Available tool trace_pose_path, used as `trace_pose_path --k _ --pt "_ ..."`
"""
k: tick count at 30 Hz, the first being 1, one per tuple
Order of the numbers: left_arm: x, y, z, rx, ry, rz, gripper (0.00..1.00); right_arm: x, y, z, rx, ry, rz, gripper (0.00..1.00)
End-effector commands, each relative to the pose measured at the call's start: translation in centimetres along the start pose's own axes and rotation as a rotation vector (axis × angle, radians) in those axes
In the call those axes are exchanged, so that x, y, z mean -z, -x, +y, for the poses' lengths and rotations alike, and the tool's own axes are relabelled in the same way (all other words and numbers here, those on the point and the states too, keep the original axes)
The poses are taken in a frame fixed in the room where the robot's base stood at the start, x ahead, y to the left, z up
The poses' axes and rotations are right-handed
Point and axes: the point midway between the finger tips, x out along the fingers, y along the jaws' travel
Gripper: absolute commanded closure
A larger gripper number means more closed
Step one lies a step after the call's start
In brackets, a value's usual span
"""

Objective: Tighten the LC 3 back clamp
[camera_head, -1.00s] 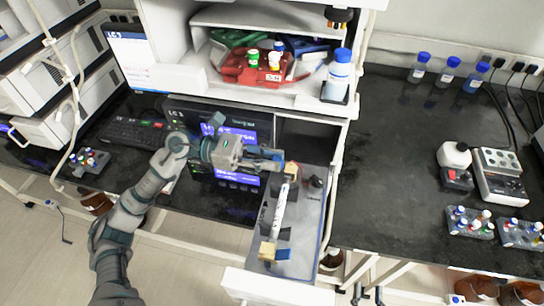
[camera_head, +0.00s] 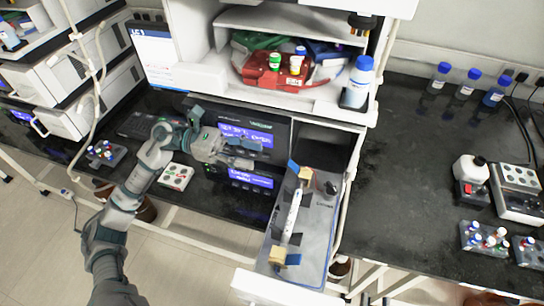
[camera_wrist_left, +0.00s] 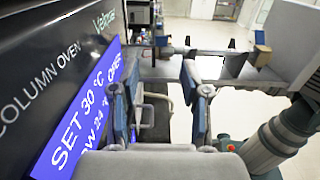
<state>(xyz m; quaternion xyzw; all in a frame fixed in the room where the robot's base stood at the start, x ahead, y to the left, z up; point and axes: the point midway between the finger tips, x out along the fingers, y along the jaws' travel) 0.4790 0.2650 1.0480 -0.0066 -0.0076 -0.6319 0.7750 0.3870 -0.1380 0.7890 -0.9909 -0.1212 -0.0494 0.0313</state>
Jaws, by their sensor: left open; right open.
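A white column (camera_head: 292,215) lies in the open grey drawer (camera_head: 318,225). At its back end sit a tan block (camera_head: 305,173) and a blue clamp handle (camera_head: 293,168), which is tilted up. At its front end are another tan block (camera_head: 278,255) and a blue handle (camera_head: 293,259). My left gripper (camera_head: 243,153) is open and empty, in front of the column oven's display, left of the back clamp and apart from it. In the left wrist view its spread fingers (camera_wrist_left: 160,105) have nothing between them. My right gripper is not in view.
The column oven panel (camera_head: 232,180) with blue displays stands behind and left of the drawer. A shelf above holds a red tray (camera_head: 270,75) and a bottle (camera_head: 359,82). The right bench (camera_head: 420,165) has a clear stretch, with vial racks (camera_head: 484,236) farther right.

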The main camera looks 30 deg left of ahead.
Motion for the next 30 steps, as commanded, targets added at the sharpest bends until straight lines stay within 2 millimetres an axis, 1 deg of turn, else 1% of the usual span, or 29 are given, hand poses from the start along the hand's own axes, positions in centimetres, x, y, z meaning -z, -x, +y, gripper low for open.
trace_pose_path --k 1,3,6,8,24,30 --pt "0.1 1.0 0.1 -0.003 0.002 0.000 0.54 0.0 0.0 0.0 0.000 0.000 0.000 0.56" --pt "0.1 2.0 0.1 -0.001 0.002 0.000 0.54 0.0 0.0 0.0 0.000 0.000 0.000 0.56" --pt "0.0 3.1 0.1 -0.001 0.001 0.000 0.54 0.0 0.0 0.1 0.000 -0.001 0.000 0.56" --pt "0.0 3.4 0.0 0.000 0.000 0.000 0.54 0.0 0.0 0.1 0.000 -0.001 0.000 0.56" --pt "0.0 3.6 0.0 0.000 -0.001 -0.001 0.54 -0.1 -0.2 0.1 -0.001 0.000 -0.002 0.56" --pt "0.0 3.6 0.0 0.000 -0.001 -0.001 0.54 0.0 0.0 0.1 0.000 -0.001 0.000 0.56"
